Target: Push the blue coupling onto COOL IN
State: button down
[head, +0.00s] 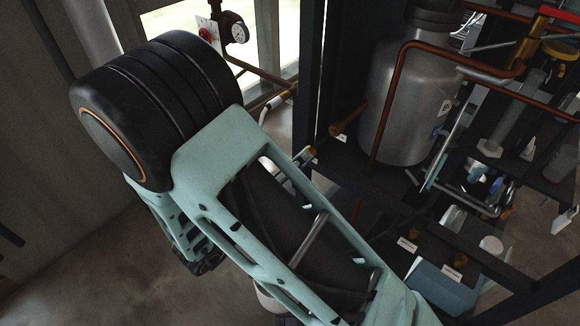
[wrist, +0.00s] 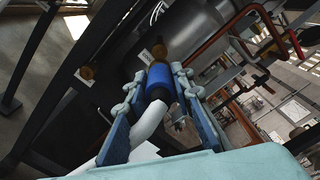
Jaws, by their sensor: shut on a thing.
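In the wrist view, my gripper (wrist: 160,83) is shut on the blue coupling (wrist: 158,76), one finger on each side. A white hose (wrist: 149,122) runs from the coupling's near end down to the left. A brass port (wrist: 159,50) lies just beyond the coupling's far end, roughly in line with it. I cannot tell whether they touch. A small white label (wrist: 145,57) is beside this port, too small to read, so I cannot confirm it as COOL IN. In the head view, my arm hides the fingers and coupling.
A second brass port (wrist: 87,73) with a label stands left of the first in the wrist view. A metal tank (head: 405,105) and a copper pipe (head: 394,82) stand on the dark frame in the head view. A blue box (head: 440,290) is low at the right.

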aim_at(313, 150)
jog(key=x, duration=0.5)
jog(key=shift+w+d+b, duration=0.1)
jog(key=shift+w+b, duration=0.05)
jog(key=shift+b, duration=0.3)
jog(key=shift+w, duration=0.1)
jog(key=shift+b, duration=0.65)
jog(key=shift+w+d, duration=0.1)
jog(key=shift+b+x, duration=0.65)
jog(key=shift+x, duration=0.75)
